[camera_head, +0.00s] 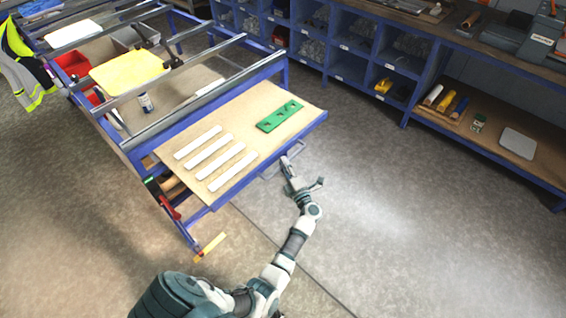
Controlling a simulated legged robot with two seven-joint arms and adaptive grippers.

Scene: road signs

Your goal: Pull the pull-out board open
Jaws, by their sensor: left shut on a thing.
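The pull-out board (232,119) is a wooden panel with a blue front edge at the near end of a blue metal frame table. A thin grey handle (269,174) sticks out from its front edge. My left gripper (290,167) is at this handle and shut on it; the fingers are small and partly hide the grip. My left arm reaches up from the bottom of the view. My right gripper is not in view.
White strips (227,166) and a green plate with holes (279,116) lie on the board. Blue shelving with bins (347,68) stands behind, and a workbench (480,135) is at right. The floor in front and to the right is clear. A yellow-orange piece (210,246) shows near the table's leg.

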